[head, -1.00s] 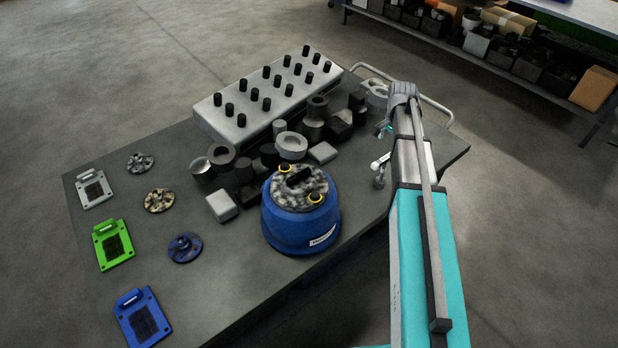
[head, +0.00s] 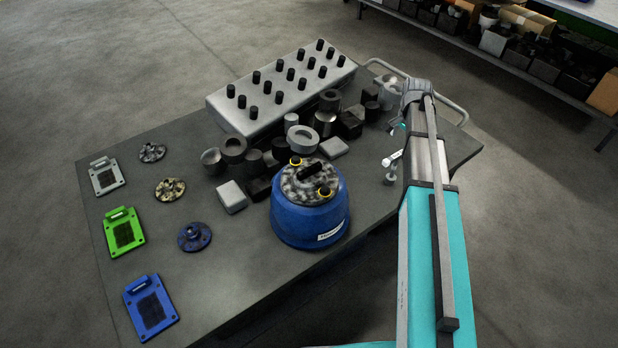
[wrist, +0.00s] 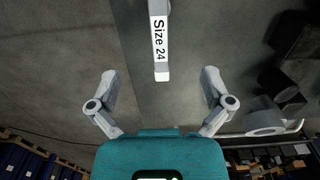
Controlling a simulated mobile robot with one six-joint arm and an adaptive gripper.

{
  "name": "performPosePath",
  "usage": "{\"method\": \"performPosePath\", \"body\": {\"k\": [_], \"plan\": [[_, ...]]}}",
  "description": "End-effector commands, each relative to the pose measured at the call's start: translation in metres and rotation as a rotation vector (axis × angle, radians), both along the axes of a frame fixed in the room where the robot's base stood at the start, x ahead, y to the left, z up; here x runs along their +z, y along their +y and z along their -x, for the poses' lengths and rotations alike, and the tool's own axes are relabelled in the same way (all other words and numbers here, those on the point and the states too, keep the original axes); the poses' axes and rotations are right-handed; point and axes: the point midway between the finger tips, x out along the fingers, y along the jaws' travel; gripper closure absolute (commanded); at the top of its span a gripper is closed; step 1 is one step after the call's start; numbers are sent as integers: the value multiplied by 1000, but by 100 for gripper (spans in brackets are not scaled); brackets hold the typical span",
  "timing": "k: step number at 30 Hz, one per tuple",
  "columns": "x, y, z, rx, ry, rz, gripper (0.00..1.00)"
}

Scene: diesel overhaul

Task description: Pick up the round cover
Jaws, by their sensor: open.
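The round cover cannot be told for sure. A mottled grey round cover (head: 310,182) with a black handle and two yellow rings sits on top of a blue pot (head: 300,222) near the table's front edge. Three flat round flanged pieces lie at the left: grey (head: 152,152), yellowish (head: 170,189) and dark blue (head: 194,236). My gripper (head: 390,168) is over the right part of the table, right of the pot and apart from it. In the wrist view its two fingers (wrist: 160,78) are spread, with a bar labelled "Size 24" (wrist: 160,40) showing between them.
A grey block with several black pegs (head: 285,85) stands at the back. Dark and grey cylinders and blocks (head: 325,122) crowd the middle. Grey, green (head: 124,232) and blue plates line the left edge.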

Motion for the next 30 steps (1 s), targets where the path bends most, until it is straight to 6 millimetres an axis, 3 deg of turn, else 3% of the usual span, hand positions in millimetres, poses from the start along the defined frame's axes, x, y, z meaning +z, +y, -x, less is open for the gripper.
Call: {"method": "performPosePath", "body": {"k": [11, 15, 17, 23, 30], "plan": [[0, 0, 0, 0, 0, 0, 0], [0, 3, 3, 11, 0, 0, 26], [0, 7, 8, 31, 0, 0, 34], [0, 41, 47, 194, 0, 0, 34], [0, 100, 128, 549, 0, 0, 34]]}}
